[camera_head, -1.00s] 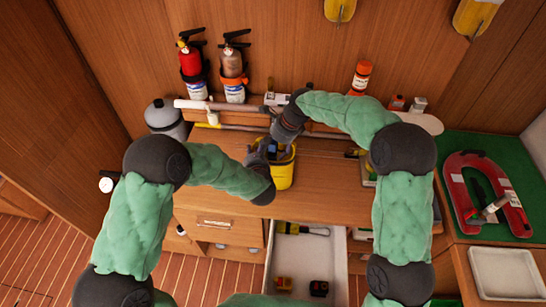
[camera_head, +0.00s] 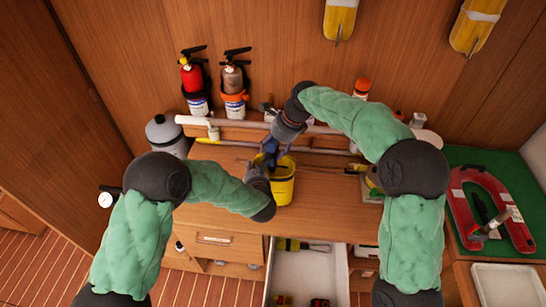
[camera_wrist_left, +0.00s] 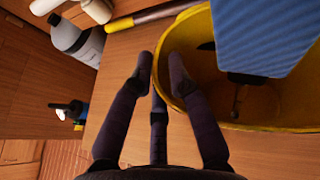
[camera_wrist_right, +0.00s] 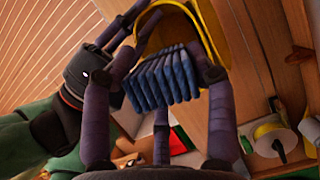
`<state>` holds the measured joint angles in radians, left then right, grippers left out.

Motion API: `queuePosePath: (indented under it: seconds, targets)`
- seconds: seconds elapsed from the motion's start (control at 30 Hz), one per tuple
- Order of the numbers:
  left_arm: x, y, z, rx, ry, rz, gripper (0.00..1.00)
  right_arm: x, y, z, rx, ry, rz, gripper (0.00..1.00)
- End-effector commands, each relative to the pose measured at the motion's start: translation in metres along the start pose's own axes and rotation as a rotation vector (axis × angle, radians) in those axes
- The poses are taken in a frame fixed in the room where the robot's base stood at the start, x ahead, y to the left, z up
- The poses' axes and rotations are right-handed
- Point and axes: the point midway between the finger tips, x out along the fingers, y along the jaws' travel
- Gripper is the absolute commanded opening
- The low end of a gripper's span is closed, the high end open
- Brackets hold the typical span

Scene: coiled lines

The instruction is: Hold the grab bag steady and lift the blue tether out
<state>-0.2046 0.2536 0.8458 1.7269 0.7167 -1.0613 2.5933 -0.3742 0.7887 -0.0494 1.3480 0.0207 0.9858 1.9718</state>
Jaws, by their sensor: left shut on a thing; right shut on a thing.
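The grab bag is a yellow, open-topped, bucket-like container (camera_head: 284,187) on the wooden worktop. Its yellow wall (camera_wrist_left: 210,75) also shows in the left wrist view. My left gripper (camera_head: 259,172) is shut on the bag's rim at its left side. The blue tether (camera_head: 269,153) is a folded bundle; its ridged loops show in the right wrist view (camera_wrist_right: 163,78). My right gripper (camera_head: 277,138) is shut on the tether and holds it above the bag's mouth. A dark metal piece (camera_wrist_left: 240,95) shows below the tether inside the bag. I cannot tell whether the tether's lower end is clear of the rim.
Two extinguishers (camera_head: 195,82) hang on the back wall. A white pipe (camera_head: 240,124) runs behind the bag. A grey bottle (camera_head: 165,135) stands at the left. An open drawer (camera_head: 310,262) is below the worktop. A red U-shaped object (camera_head: 485,205) lies on green at the right.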

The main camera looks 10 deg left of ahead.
Motion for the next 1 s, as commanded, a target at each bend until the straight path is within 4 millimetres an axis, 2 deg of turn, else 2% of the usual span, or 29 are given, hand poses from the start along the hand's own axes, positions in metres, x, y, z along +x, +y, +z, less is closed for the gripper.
queuePosePath:
  seconds: [0.1,0.2,0.5,0.53,0.6,0.63,1.0]
  targets:
    - [0.0,0.0,0.001,-0.001,-0.002,0.0,0.0,-0.015,-0.001,0.007,0.0,-0.001,-0.002,0.0]
    - [0.0,0.0,0.001,-0.001,-0.002,0.0,0.0,-0.022,-0.001,0.01,0.0,-0.001,-0.002,0.0]
    - [0.0,0.0,0.001,-0.001,-0.002,0.0,0.0,-0.025,-0.001,0.011,0.0,-0.001,-0.001,0.0]
    - [0.0,0.0,0.001,-0.001,-0.002,0.0,0.21,-0.025,-0.001,0.011,0.0,-0.001,-0.001,0.0]
    - [0.0,0.0,0.001,-0.001,-0.002,0.0,0.41,-0.025,-0.001,0.011,0.0,-0.001,-0.001,0.0]
    - [0.0,0.0,0.001,-0.001,-0.002,0.0,0.46,-0.025,-0.001,0.01,0.0,-0.001,-0.001,0.0]
    - [-0.002,0.0,0.0,0.0,0.0,0.0,0.46,-0.025,-0.001,0.01,0.0,-0.001,-0.001,0.0]
